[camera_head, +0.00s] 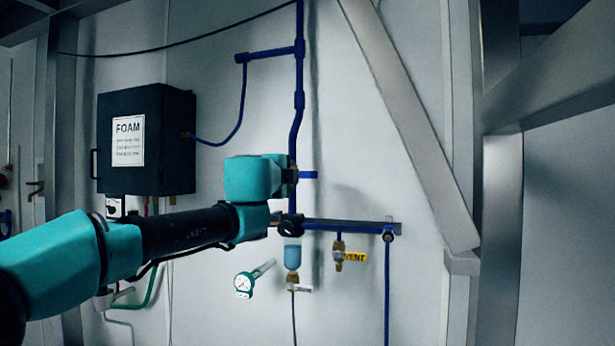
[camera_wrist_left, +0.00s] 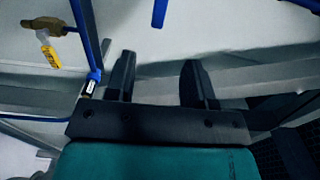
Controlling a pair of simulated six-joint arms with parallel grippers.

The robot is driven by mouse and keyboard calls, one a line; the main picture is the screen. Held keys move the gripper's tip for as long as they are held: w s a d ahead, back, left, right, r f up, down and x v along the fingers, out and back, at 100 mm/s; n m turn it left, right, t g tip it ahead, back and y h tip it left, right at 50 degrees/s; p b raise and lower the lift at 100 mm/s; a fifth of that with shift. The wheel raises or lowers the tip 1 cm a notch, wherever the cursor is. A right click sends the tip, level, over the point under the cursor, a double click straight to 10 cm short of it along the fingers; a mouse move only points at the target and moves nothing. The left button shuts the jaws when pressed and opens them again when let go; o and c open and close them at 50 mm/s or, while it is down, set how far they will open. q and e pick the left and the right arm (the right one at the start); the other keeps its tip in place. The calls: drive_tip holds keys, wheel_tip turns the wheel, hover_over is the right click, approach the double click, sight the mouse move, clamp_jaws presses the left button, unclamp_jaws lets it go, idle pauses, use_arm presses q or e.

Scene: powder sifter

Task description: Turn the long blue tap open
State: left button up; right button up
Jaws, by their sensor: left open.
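A short blue bar (camera_head: 308,175), which looks like the tap's handle, sticks out to the right of the vertical blue pipe in the head view, just beyond my left gripper (camera_head: 291,177). My teal wrist hides most of what lies behind it. In the left wrist view my left gripper (camera_wrist_left: 158,78) is open, with bare space between its fingers. A blue piece (camera_wrist_left: 160,12) shows ahead of the gap at the top edge, apart from the fingers. I cannot tell for sure that it is the tap. My right gripper is not in view.
A round gauge (camera_head: 244,283) is lower left. A black FOAM box (camera_head: 172,140) hangs on the left. A diagonal beam (camera_head: 410,120) stands at right.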

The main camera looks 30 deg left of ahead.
sight(306, 175)
use_arm(q)
drive_tip(key=x, duration=1.5)
drive_tip(key=shift+w, duration=0.2)
clamp_jaws()
idle(0.4)
